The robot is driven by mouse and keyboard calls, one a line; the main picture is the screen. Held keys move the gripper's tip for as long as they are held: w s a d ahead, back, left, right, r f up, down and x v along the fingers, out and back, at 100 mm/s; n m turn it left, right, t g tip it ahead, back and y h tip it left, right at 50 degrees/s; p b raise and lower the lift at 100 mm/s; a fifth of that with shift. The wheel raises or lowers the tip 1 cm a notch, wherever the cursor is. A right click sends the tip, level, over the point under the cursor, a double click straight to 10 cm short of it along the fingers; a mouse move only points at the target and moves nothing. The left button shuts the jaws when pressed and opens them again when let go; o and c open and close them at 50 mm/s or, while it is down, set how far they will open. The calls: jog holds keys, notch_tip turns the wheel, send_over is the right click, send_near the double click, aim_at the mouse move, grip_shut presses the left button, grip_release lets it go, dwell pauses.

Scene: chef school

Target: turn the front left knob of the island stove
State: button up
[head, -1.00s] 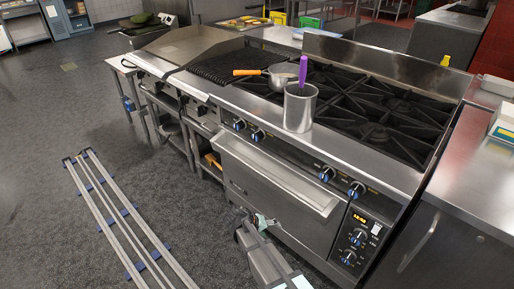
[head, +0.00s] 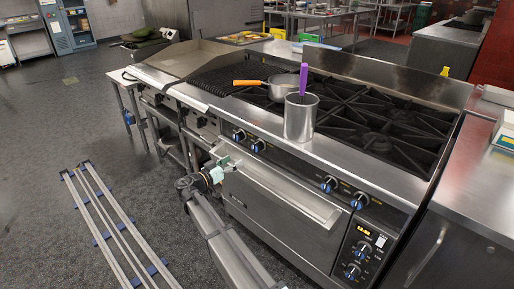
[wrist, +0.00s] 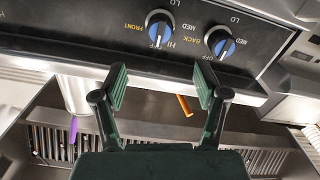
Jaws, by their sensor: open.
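The island stove (head: 285,190) has a left pair of blue-faced knobs on its front panel. In the wrist view, turned over relative to the head view, the knob labelled FRONT (wrist: 160,28) is on the left and the knob labelled BACK (wrist: 221,42) on the right. In the head view this pair shows as the left knob (head: 239,135) and the right knob (head: 258,146). My gripper (wrist: 162,82) is open and empty, with its fingertips apart from both knobs, roughly lined up with the FRONT one. In the head view my gripper (head: 222,165) is low in front of the panel.
A metal pot (head: 300,117) with a purple-handled utensil stands at the stove's front edge above the knobs. A pan with an orange handle (head: 247,83) rests behind it. A right knob pair (head: 344,193) and oven door handle (head: 290,195) are nearby.

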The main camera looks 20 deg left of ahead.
aim_at(253, 149)
jog(key=p+x, duration=0.2)
jog(key=x, duration=1.2)
jog(key=shift+w+d, duration=0.15)
jog(key=shift+w, duration=0.05)
jog(key=c, duration=1.2)
